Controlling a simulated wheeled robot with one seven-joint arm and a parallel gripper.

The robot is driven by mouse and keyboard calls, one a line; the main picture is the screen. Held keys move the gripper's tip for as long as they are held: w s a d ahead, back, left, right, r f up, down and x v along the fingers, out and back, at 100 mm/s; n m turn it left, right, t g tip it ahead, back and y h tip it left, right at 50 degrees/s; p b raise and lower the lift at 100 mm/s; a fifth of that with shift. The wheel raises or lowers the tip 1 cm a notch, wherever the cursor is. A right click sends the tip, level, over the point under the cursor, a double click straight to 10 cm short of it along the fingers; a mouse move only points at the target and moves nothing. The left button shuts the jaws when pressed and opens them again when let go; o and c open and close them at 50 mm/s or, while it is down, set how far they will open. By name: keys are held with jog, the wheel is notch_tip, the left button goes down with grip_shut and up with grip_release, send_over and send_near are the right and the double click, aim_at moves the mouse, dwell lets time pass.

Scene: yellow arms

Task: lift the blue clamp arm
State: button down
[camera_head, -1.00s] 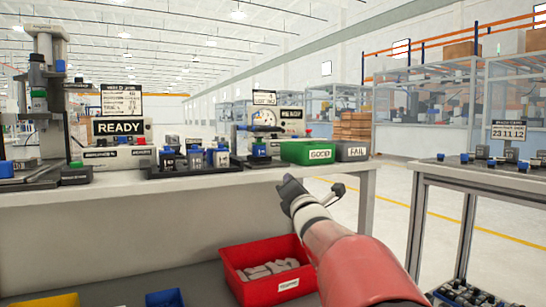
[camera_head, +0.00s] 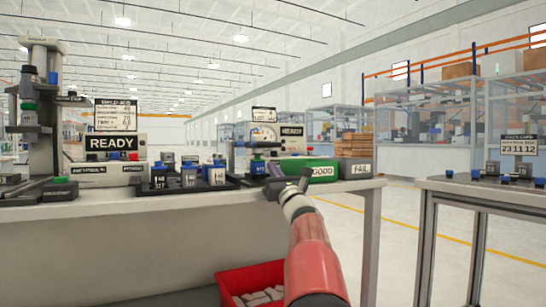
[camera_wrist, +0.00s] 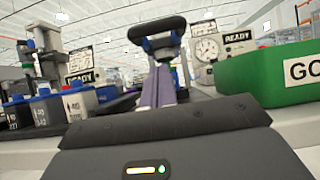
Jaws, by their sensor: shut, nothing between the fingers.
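The small fixture at the back of the bench, in front of the dial gauge, carries a blue part (camera_head: 257,157), which looks like the clamp arm. In the wrist view a dark, blue-tinged looped bar (camera_wrist: 157,27) stands straight ahead; I cannot tell for certain that it is the same part. My gripper (camera_head: 274,178) is shut and empty, just right of the fixture near the bench's right end. Its dark body fills the bottom of the wrist view. The gripper partly hides the fixture's base and right side.
Close on the right are a green GOOD bin (camera_head: 322,171) and a grey FAIL bin (camera_head: 356,169). On the left are a tray of blue-topped blocks (camera_head: 189,176) and a READY unit (camera_head: 112,150). A red bin (camera_head: 233,284) sits below the bench.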

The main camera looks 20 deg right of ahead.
aim_at(256, 144)
jog(key=shift+w+r+p, duration=0.2)
jog(key=shift+r+p, duration=0.1)
jog(key=shift+r, duration=0.65)
jog(key=shift+w+r+p, duration=0.15)
jog(key=shift+r+p, duration=0.1)
jog(key=shift+r, duration=0.7)
jog(key=shift+r, duration=0.1)
